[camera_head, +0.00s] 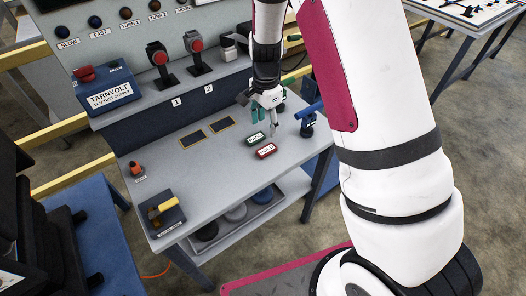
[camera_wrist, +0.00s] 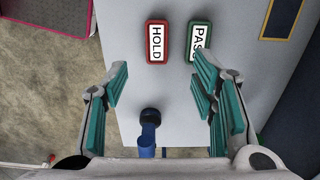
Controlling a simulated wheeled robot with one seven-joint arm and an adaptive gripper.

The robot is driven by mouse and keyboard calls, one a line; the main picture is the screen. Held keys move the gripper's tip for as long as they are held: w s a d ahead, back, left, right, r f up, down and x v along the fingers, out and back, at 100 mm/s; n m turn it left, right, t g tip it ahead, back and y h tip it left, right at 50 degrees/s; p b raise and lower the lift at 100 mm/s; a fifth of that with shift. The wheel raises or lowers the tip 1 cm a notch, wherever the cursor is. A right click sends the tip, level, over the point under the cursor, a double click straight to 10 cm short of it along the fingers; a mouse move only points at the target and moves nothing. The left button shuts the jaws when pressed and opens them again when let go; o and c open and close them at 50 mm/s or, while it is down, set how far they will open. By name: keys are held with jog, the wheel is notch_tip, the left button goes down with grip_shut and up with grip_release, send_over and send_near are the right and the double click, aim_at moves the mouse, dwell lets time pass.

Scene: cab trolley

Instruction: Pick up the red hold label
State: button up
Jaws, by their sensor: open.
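The red hold label (camera_head: 266,151) is a small red-framed block with a white face, lying on the grey trolley top. In the wrist view the red hold label (camera_wrist: 157,42) reads HOLD and lies ahead of the fingers, left of centre. The green pass label (camera_head: 255,139) lies close beside it, apart; in the wrist view it (camera_wrist: 198,41) is to the right, partly covered by a fingertip. My gripper (camera_head: 266,117) is open and empty above the trolley top, near the labels. Its teal-padded fingers (camera_wrist: 161,82) spread wide in the wrist view, with neither touching the red label.
A blue clamp-like thing (camera_head: 307,122) stands at the trolley's right edge; it shows between the fingers in the wrist view (camera_wrist: 148,135). A blue Tarnvolt box (camera_head: 105,92) and red-topped levers (camera_head: 160,59) stand behind. The front middle top is clear.

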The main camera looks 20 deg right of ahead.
send_over(267, 149)
jog(key=f, duration=0.5)
jog(key=shift+w+a, duration=0.2)
jog(key=shift+a, duration=0.05)
jog(key=f, duration=0.3)
jog(key=f+p, duration=0.1)
jog(key=shift+s+d+f, duration=0.2)
jog(key=shift+s+f, duration=0.05)
jog(key=shift+f, duration=0.55)
jog(key=c, duration=1)
